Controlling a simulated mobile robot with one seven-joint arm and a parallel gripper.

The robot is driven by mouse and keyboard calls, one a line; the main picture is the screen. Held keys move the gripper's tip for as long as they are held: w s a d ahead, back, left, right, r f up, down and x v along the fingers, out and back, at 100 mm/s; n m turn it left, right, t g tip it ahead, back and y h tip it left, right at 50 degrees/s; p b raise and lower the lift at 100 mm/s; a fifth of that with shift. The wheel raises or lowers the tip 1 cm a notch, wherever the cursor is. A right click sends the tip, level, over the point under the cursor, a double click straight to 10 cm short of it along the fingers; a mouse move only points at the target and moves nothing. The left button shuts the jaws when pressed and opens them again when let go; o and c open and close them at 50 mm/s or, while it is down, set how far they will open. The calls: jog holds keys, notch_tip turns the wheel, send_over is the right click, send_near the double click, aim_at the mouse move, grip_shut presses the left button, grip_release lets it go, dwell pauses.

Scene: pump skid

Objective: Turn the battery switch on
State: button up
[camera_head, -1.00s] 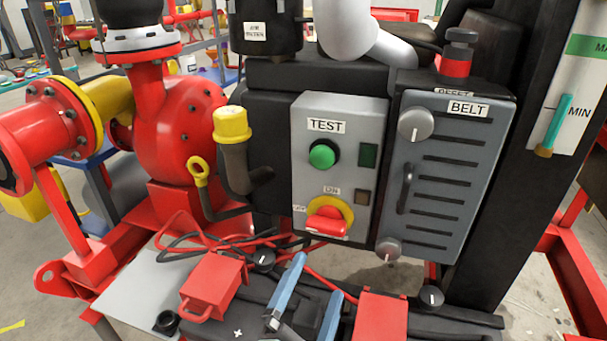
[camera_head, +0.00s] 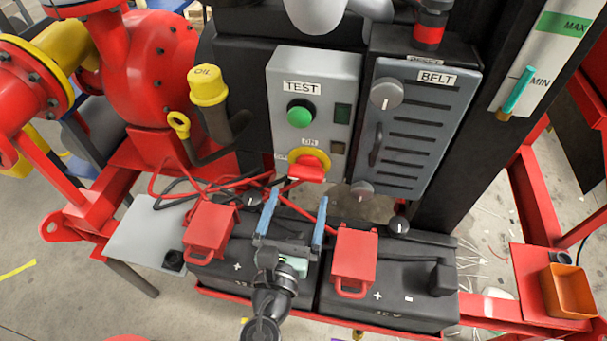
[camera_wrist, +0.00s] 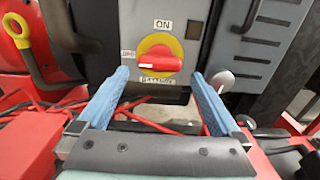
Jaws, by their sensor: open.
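The battery switch (camera_head: 309,168) is a red rotary handle on a yellow round plate, low on the grey panel (camera_head: 268,110) under the green TEST button (camera_head: 300,114). In the wrist view the switch (camera_wrist: 160,60) sits at upper centre, with "ON" above it, "OFF" at its left and a partly hidden label below. Its red handle lies roughly level, toward the OFF side and across the plate. My gripper (camera_head: 295,218) has blue fingers, spread open and empty, below and in front of the switch. In the wrist view its fingers (camera_wrist: 160,97) flank the switch, apart from it.
Two black batteries (camera_head: 410,302) with red terminal covers (camera_head: 354,258) stand below. Red and black cables run under the panel. The grey BELT guard (camera_head: 425,130) with knobs is close at right. A yellow-capped oil filler (camera_head: 207,86) and yellow dipstick ring (camera_head: 179,122) are at left.

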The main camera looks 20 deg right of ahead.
aim_at(305, 178)
jog(key=x, duration=0.6)
jog(key=shift+w+d, duration=0.1)
jog(key=shift+d, duration=0.05)
jog(key=c, duration=1.1)
jog(key=shift+o, duration=0.2)
